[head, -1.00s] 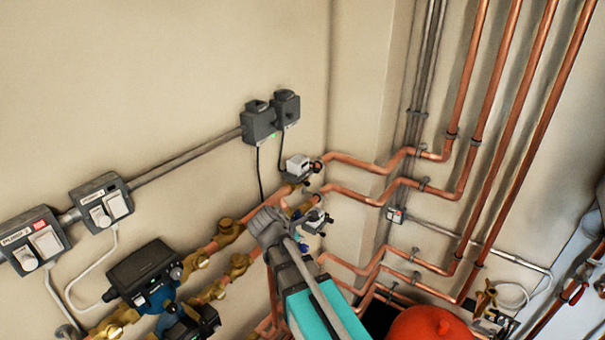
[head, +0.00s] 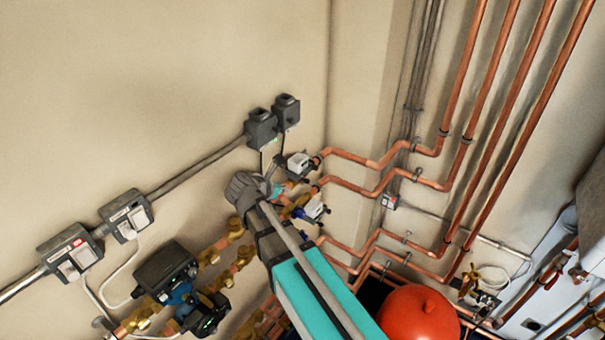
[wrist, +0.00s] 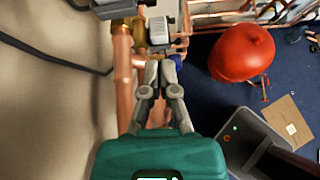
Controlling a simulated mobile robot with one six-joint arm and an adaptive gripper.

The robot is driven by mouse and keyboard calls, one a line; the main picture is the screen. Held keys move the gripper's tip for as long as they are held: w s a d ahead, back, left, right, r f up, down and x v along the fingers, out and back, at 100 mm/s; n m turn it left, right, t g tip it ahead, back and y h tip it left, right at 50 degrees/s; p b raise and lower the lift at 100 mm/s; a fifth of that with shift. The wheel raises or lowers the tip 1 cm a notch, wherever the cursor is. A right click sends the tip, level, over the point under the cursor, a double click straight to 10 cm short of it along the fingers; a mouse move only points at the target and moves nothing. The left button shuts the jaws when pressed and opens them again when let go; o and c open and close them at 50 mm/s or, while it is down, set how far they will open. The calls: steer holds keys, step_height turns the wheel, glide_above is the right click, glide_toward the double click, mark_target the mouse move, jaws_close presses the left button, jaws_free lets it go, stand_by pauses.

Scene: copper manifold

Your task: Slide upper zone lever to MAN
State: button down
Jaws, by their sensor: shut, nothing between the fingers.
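The upper zone valve (head: 298,165), a small white and grey box on a copper pipe, is right of the grey wall boxes in the head view. A second zone valve (head: 315,209) sits below it. My gripper (head: 284,187) is near the valves in the head view, largely hidden by my wrist. In the wrist view my gripper (wrist: 163,64) is shut and empty.
Copper pipes (head: 355,157) run right of the valves. Grey wall boxes (head: 262,128) are above left, and a pump (head: 168,275) is lower left. A red vessel (head: 418,312) stands lower right. In the wrist view, cardboard (wrist: 288,125) lies on blue floor.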

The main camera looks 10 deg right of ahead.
steer(key=shift+w+a+r+n+p, duration=0.2)
steer(key=shift+r+n+p, duration=0.1)
steer(key=shift+r, duration=0.25)
steer(key=shift+w+a+r+n+p, duration=0.1)
steer(key=shift+a+r+n+p, duration=0.15)
steer(key=shift+r, duration=0.3)
steer(key=shift+d+f, duration=0.1)
steer(key=shift+d, duration=0.05)
steer(key=b, duration=0.8)
glide_toward(306, 181)
steer(key=x, duration=0.7)
steer(key=shift+f, duration=0.15)
steer(key=shift+w+d+f, duration=0.15)
steer(key=shift+w+d, duration=0.05)
